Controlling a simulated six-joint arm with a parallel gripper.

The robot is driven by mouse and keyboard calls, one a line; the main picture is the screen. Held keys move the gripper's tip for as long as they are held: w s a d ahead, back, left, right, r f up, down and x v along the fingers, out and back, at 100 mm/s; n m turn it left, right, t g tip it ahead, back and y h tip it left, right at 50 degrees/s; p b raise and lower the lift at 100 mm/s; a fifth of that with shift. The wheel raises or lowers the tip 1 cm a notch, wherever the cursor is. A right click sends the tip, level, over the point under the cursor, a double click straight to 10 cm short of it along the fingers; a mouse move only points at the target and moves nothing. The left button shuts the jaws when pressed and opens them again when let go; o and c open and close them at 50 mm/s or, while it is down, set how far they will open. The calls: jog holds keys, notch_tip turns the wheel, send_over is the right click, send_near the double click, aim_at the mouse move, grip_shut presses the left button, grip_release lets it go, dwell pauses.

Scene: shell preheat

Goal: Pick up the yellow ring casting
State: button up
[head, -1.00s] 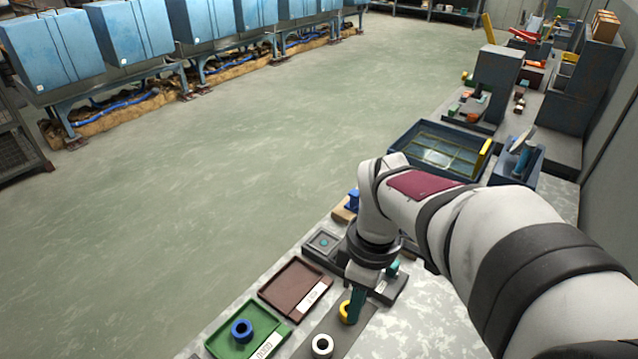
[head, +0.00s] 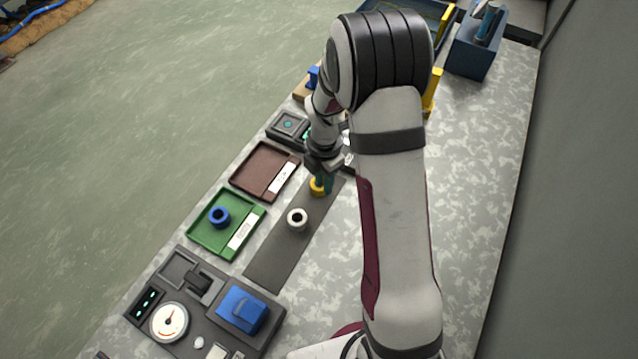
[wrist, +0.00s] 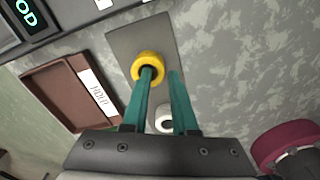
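The yellow ring casting (head: 316,190) stands at the far end of the dark grey strip on the bench. In the wrist view the yellow ring (wrist: 137,67) lies under my gripper (wrist: 161,73). My gripper's two teal fingers are apart. One fingertip is over or in the ring's hole, and the other is just outside its rim, so the ring's wall lies between them. I cannot tell how deep the first finger reaches. In the head view my gripper (head: 325,183) is low at the ring, and its fingers partly cover it.
A white ring (head: 297,219) stands nearer on the grey strip (head: 268,262). Left of the strip are a brown tray (head: 262,163) labelled HOLD and a green tray (head: 205,238) holding a blue ring (head: 219,216). A gauge unit (head: 170,321) is at the near end. The bench right of my arm is bare.

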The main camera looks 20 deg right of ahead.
jog(key=shift+f, duration=0.75)
jog(key=shift+c, duration=0.3)
grip_shut()
jog(key=shift+r, duration=0.1)
